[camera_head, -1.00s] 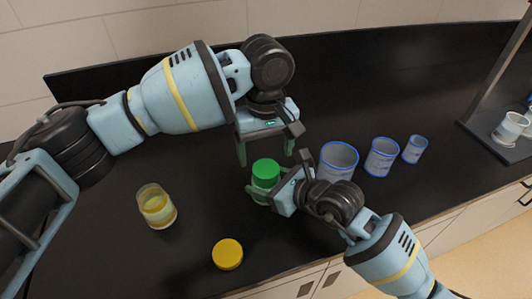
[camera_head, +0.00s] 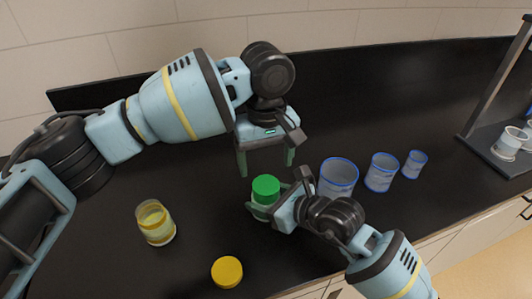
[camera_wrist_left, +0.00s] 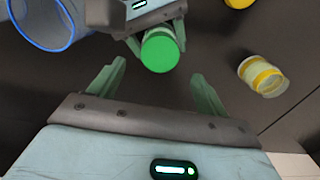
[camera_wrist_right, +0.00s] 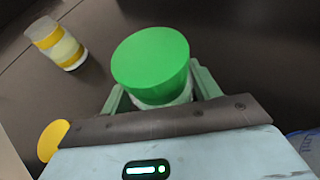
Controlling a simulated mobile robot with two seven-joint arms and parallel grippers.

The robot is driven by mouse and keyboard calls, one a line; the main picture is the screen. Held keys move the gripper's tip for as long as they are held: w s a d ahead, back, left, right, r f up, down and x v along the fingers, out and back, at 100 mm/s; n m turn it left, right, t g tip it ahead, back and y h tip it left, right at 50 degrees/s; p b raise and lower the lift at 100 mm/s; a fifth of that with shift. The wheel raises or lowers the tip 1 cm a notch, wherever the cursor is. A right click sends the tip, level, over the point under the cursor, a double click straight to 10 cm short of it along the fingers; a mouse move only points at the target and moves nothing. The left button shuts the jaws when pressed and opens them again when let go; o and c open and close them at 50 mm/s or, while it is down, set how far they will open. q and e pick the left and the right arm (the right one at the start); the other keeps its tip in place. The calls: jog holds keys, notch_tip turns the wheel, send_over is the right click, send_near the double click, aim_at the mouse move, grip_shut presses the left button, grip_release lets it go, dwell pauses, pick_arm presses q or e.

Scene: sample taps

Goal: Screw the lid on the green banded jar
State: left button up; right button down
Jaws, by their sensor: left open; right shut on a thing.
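The green lid (camera_head: 265,187) sits on top of the jar (camera_head: 262,211); I cannot tell how tightly. My right gripper (camera_head: 265,210) is shut on the jar body, below the lid. In the right wrist view the lid (camera_wrist_right: 150,60) covers most of the jar, and only a pale strip of glass (camera_wrist_right: 168,100) shows. Any green band is hidden. My left gripper (camera_head: 266,172) is open and empty, just behind and above the lid, its fingers pointing down. In the left wrist view the lid (camera_wrist_left: 160,50) lies beyond the gap between the open fingers, apart from them.
A yellow-banded open jar (camera_head: 155,222) stands on the black counter (camera_head: 100,265) at the left. A yellow lid (camera_head: 227,272) lies near the front edge. Blue-rimmed beakers (camera_head: 338,178) stand close to the right gripper. A rack with white cups (camera_head: 508,145) is at far right.

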aim_at(266, 185)
pick_arm(q)
jog(key=shift+f, duration=3.2)
jog(key=c, duration=1)
jog(key=shift+m, duration=1.6)
jog(key=shift+c, duration=0.2)
jog(key=o, duration=1.1)
jog(key=shift+r, duration=2.3)
